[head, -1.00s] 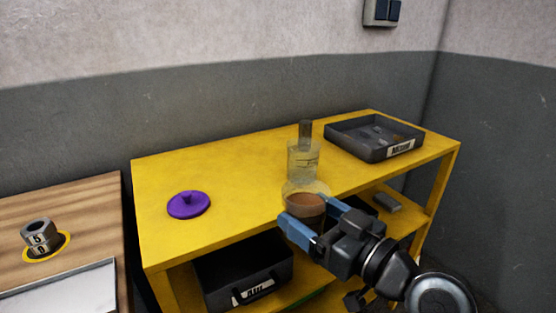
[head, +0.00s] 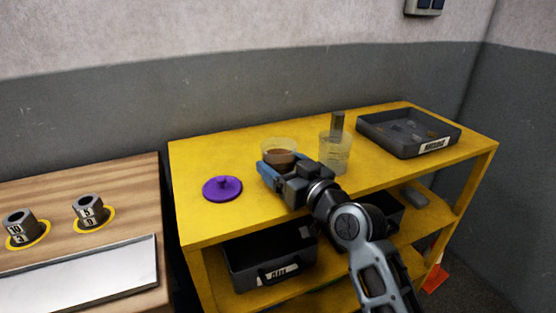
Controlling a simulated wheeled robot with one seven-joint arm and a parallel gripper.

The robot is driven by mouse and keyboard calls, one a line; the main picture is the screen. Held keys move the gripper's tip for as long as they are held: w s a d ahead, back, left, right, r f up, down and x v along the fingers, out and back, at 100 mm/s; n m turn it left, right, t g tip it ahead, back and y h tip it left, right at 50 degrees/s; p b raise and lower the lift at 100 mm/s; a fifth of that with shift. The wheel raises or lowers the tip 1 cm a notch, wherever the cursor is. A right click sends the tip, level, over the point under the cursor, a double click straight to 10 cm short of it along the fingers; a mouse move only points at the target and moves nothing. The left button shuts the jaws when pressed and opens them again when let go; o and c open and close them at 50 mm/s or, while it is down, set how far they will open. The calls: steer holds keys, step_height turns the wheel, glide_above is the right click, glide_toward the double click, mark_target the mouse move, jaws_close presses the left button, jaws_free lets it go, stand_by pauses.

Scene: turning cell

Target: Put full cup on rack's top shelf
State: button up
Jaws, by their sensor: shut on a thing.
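The full cup (head: 279,147) is a clear cup with brown contents. My gripper (head: 275,168) is shut on it and holds it upright at the yellow rack's top shelf (head: 230,219), between the purple lid and a clear container. The fingers and wrist hide the cup's lower part, so I cannot tell whether its base touches the shelf.
A purple lid (head: 222,188) lies left of the cup. A clear container (head: 335,152) with a grey bar in it stands close on the right. A dark tray (head: 408,134) sits at the shelf's right end. A black bin (head: 268,255) is below. The shelf's front left is free.

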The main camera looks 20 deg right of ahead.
steer(key=shift+w+a, duration=0.15)
steer(key=shift+w, duration=0.75)
steer(key=shift+f, duration=0.15)
steer(key=shift+f, duration=0.15)
steer(key=o, duration=1.1)
steer(key=shift+c, duration=0.2)
